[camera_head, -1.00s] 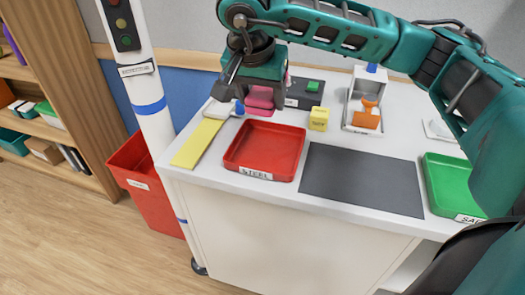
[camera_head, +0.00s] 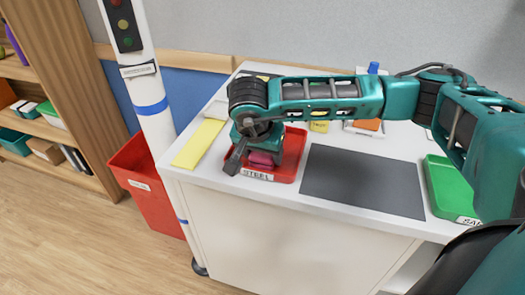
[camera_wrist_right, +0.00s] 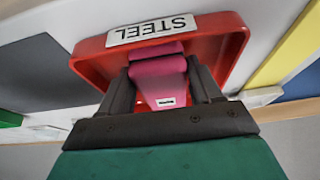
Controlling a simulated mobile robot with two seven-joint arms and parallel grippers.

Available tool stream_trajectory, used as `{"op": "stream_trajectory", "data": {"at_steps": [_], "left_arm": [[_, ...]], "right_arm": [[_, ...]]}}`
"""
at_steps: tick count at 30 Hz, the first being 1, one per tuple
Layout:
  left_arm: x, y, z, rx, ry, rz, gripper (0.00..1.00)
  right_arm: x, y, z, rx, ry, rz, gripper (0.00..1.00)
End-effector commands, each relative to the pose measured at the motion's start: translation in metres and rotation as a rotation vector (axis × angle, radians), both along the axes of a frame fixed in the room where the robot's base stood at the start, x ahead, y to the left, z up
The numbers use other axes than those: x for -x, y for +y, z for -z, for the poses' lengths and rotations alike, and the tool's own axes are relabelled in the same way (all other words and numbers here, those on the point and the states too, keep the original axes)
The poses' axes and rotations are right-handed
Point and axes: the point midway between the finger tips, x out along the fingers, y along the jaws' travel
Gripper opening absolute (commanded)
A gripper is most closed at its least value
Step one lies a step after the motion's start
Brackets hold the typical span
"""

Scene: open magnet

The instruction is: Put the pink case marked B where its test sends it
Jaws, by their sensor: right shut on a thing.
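My right gripper (camera_head: 257,163) is shut on the pink case (camera_head: 262,157), and the arm reaches in from the right. In the right wrist view the pink case (camera_wrist_right: 160,72) sits between the two dark fingers (camera_wrist_right: 164,90). It has a small white label whose mark I cannot read. The gripper points down over the red tray (camera_head: 292,157) labelled STEEL, near its front left part. The wrist view shows the red tray (camera_wrist_right: 232,48) behind the case; I cannot tell whether the case touches its floor. My left gripper is not in view.
A dark mat (camera_head: 362,181) lies right of the red tray, and a green tray (camera_head: 446,188) beyond it. A yellow strip (camera_head: 198,143) lies to the left. A red bin (camera_head: 147,187) and a white post (camera_head: 150,105) stand left of the white table. My arm partly hides the back.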

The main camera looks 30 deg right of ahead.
Motion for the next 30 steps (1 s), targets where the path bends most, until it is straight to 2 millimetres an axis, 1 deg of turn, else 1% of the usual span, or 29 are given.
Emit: {"op": "stream_trajectory", "data": {"at_steps": [3,6,7,14,15,21,24,25,29,30], "left_arm": [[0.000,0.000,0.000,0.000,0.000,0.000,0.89],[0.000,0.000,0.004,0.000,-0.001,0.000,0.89],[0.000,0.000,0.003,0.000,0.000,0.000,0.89],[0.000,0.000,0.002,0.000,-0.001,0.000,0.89],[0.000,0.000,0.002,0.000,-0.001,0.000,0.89],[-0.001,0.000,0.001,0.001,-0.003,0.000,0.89],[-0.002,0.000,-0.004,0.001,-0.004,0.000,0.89],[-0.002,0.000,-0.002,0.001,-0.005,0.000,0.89],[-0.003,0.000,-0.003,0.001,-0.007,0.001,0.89],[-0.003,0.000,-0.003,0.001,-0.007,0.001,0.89]], "right_arm": [[0.000,0.000,-0.001,0.000,-0.001,0.000,0.31],[0.000,0.000,0.003,0.000,-0.001,0.000,0.31],[0.000,0.000,0.002,0.000,0.000,0.000,0.65],[0.000,0.000,0.001,0.000,0.000,0.000,0.87],[0.000,0.000,0.001,0.000,0.000,0.000,0.89],[0.000,0.000,0.001,0.000,0.000,0.000,0.89],[0.000,0.000,-0.004,0.000,-0.001,0.000,0.89],[0.000,0.001,-0.005,0.000,-0.002,-0.001,0.89],[0.005,0.008,-0.025,-0.003,-0.005,-0.003,0.89],[0.007,0.010,-0.033,-0.001,-0.006,-0.003,0.89]]}}
